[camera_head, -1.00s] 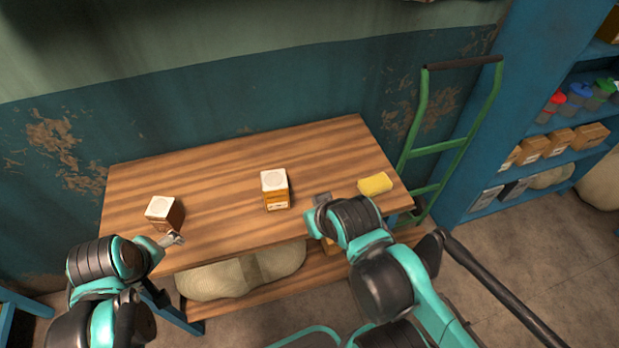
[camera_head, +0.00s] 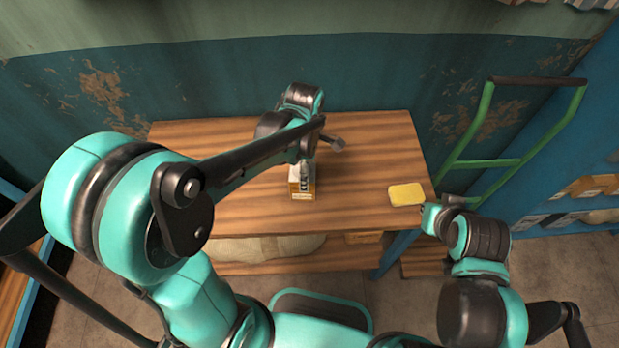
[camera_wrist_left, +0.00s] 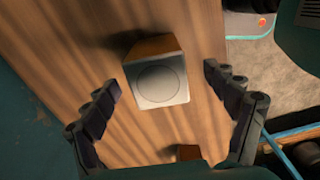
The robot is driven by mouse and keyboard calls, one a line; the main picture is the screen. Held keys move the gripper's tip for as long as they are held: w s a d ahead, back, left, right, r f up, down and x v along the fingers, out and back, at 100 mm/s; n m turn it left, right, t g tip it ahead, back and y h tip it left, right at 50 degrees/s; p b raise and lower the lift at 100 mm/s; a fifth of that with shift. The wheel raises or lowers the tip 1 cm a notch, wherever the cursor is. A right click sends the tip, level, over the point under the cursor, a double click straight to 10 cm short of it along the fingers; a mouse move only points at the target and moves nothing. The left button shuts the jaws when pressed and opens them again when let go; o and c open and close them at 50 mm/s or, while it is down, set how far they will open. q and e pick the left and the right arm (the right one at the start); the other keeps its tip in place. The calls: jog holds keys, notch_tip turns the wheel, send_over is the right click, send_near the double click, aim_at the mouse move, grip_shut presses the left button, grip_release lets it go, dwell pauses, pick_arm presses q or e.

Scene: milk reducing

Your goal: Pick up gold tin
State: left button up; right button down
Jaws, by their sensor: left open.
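The gold tin (camera_head: 302,189) looks like a small box with gold-orange sides and a pale top. It stands upright on the wooden table (camera_head: 235,205), and my left gripper (camera_head: 305,165) partly hides it in the head view. In the left wrist view the tin (camera_wrist_left: 160,82) shows its white top with a round outline. There my left gripper (camera_wrist_left: 165,85) is open, with one finger towards each side of the tin and gaps between. My right gripper (camera_head: 440,207) is near the table's right edge, and its fingers are unclear.
A yellow block (camera_head: 406,194) lies on the table's right part. A second brown box (camera_wrist_left: 188,152) shows at the bottom of the left wrist view; my left arm hides that area in the head view. A green hand truck (camera_head: 497,163) stands to the right.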

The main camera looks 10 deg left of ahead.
aim_at(295, 194)
pick_arm(q)
jog(key=f+b, duration=0.1)
jog(key=f, duration=0.1)
jog(key=f+b, duration=0.1)
jog(key=f, duration=0.1)
jog(key=a+f+b, duration=0.1)
jog(key=f, duration=0.2)
jog(key=shift+w, duration=0.15)
jog(key=shift+f, duration=0.45)
jog(key=shift+r, duration=0.1)
jog(key=shift+c, duration=1)
jog(key=c, duration=1.5)
